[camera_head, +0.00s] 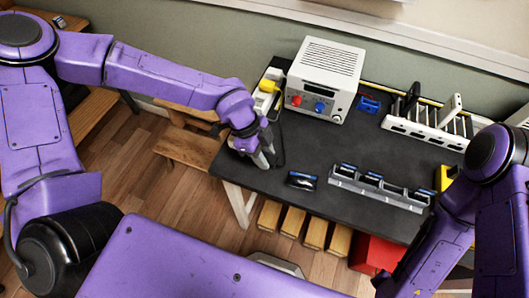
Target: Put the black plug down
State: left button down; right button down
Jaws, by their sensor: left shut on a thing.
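My left gripper (264,160) is at the left end of the dark table, low over its surface near the front left edge. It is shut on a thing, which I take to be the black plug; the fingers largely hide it. A thin black cable (280,146) shows just right of the fingers and runs up toward the white power strip (262,103) with a yellow plug (268,85) on it. Whether the held plug touches the table cannot be told. My right arm is at the lower right; its gripper is not clearly visible.
A white power supply (325,78) with red and blue knobs stands behind. A grey phone holder (378,189), a loose phone (302,181), a white rack (430,126) and a blue item (368,104) are on the table (330,143). Its middle is clear. A wooden stool (187,147) stands left.

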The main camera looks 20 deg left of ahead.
pick_arm(q)
jog(key=shift+f+b, duration=0.4)
jog(key=shift+f, duration=0.2)
jog(key=c, duration=0.7)
grip_release()
jog(key=shift+c, duration=0.2)
jog(key=v, duration=1.3)
jog(key=shift+d+r+p, duration=0.15)
jog(key=shift+d+p, duration=0.05)
jog(key=shift+p, duration=0.15)
